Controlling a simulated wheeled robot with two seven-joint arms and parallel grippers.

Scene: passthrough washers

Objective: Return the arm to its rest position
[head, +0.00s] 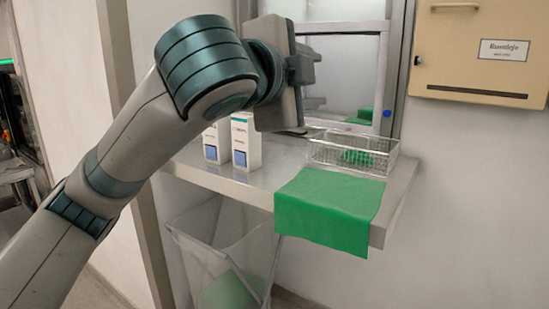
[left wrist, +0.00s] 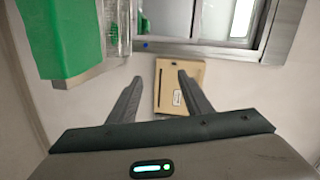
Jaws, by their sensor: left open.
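My left arm comes in from the left in the head view and reaches up in front of the pass-through window. My right gripper is in neither view.
A shelf (head: 255,188) carries two white cartons (head: 246,142), a wire basket (head: 325,152) with green contents and a green cloth (head: 330,210) draped over its front edge. A clear bin (head: 205,240) stands below. The beige wall box (head: 470,60) hangs at right.

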